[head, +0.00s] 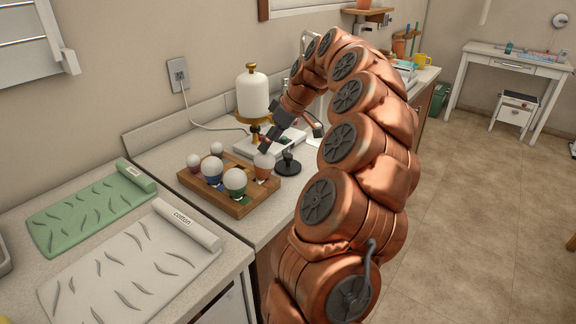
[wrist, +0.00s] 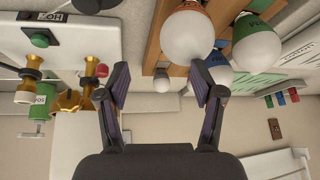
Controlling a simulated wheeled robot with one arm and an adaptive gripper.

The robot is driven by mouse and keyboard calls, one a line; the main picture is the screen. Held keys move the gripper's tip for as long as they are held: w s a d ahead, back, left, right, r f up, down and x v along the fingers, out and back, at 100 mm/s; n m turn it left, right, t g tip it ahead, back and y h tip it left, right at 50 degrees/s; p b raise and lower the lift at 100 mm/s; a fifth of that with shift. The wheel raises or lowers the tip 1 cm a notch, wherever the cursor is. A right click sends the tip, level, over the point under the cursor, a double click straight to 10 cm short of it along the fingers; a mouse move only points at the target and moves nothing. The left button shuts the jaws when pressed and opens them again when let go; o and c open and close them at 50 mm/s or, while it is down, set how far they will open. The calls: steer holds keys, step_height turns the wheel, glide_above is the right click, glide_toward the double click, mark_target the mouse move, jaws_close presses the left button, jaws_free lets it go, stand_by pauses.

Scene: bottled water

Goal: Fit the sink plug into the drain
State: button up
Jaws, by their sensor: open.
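A dark round disc with an upright knob (head: 288,166), which looks like the sink plug, stands on the counter just right of the wooden bulb tray. My gripper (head: 262,143) points down and left over the counter, near the tray's back right corner, up and left of the disc. In the wrist view my gripper (wrist: 160,90) has its two fingers spread with nothing held between them. The drain does not show clearly in either view; my arm covers much of the counter behind.
A wooden tray (head: 238,209) holds several bulbs beside my gripper; they also show in the wrist view (wrist: 187,38). Green (head: 90,212) and white (head: 130,265) mats lie left.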

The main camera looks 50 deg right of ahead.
glide_toward(289, 155)
steer(key=x, duration=0.3)
steer(key=shift+f+m+t+h, duration=0.15)
steer(key=shift+m+t+h, duration=0.15)
steer(key=shift+h, duration=0.1)
steer(key=shift+p+x, duration=0.35)
steer(key=shift+x, duration=0.7)
steer(key=shift+w+a+f+p, duration=0.3)
steer(key=shift+f, duration=0.25)
steer(key=p+x, duration=0.1)
steer(key=x, duration=0.3)
steer(key=shift+s+a+f, duration=0.1)
steer(key=shift+a, duration=0.05)
steer(key=shift+c, duration=0.2)
jaws_close()
